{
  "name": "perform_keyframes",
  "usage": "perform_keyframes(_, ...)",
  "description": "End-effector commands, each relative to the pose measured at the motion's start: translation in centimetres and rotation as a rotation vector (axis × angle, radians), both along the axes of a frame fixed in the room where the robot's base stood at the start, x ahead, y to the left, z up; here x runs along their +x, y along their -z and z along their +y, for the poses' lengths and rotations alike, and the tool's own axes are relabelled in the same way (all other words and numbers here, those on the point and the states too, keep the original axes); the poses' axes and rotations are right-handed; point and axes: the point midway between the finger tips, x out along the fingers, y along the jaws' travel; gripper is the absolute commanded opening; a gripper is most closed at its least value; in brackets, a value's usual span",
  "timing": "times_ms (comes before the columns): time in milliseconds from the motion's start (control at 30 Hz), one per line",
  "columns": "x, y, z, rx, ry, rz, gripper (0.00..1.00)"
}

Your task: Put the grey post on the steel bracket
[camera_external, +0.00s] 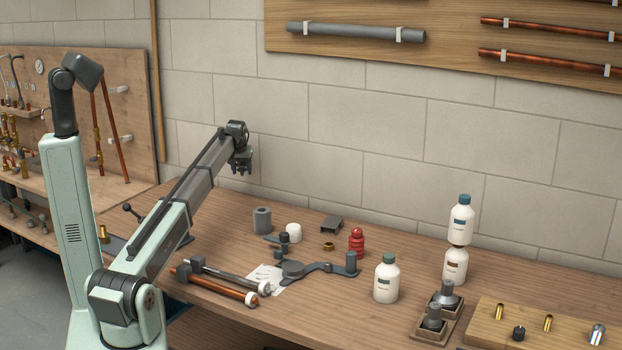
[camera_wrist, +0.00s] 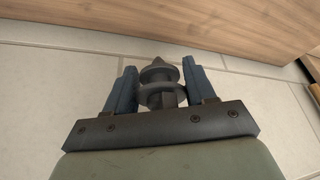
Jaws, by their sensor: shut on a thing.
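My gripper (camera_external: 241,168) is raised near the block wall, well above the bench. In the wrist view its two blue-grey fingers (camera_wrist: 160,88) are closed on a dark grey, ringed piece with a pointed end, which I take to be the grey post (camera_wrist: 158,75). The post is hard to make out in the external view. A small, dark grey folded piece, apparently the steel bracket (camera_external: 331,224), lies toward the back of the bench. It is below and to the right of my gripper, well apart from it.
A grey cylinder (camera_external: 262,220), a white cap (camera_external: 293,232) and a red ringed piece (camera_external: 357,242) stand around the bracket. A dark curved linkage (camera_external: 315,268) lies in front. White bottles (camera_external: 387,281), two of them stacked, stand right.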

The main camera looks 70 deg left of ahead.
Motion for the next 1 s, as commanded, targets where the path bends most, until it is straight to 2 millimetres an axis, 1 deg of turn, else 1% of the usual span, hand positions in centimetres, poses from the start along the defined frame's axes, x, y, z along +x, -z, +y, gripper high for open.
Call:
perform_keyframes(33,2.0,-0.1,-1.7,0.001,0.024,0.0,0.23)
perform_keyframes(100,4.4,-0.3,-3.6,0.001,0.05,0.0,0.23)
perform_keyframes(267,9.4,-0.7,-8.3,0.001,0.109,-0.001,0.23)
perform_keyframes(300,10.7,-0.8,-9.5,0.001,0.124,-0.001,0.23)
perform_keyframes(467,15.2,-1.1,-14.6,0.0,0.184,0.0,0.23)
perform_keyframes(500,16.3,-1.2,-15.9,0.0,0.199,0.0,0.23)
perform_keyframes(567,17.8,-1.3,-17.9,0.0,0.221,0.0,0.23)
perform_keyframes(700,21.2,-1.6,-22.7,0.001,0.273,0.0,0.23)
perform_keyframes(800,23.2,-1.7,-25.8,0.002,0.306,0.0,0.23)
perform_keyframes(900,24.8,-1.9,-28.6,0.002,0.333,0.0,0.23)
perform_keyframes(1000,25.9,-2.0,-30.7,0.001,0.355,-0.001,0.23)
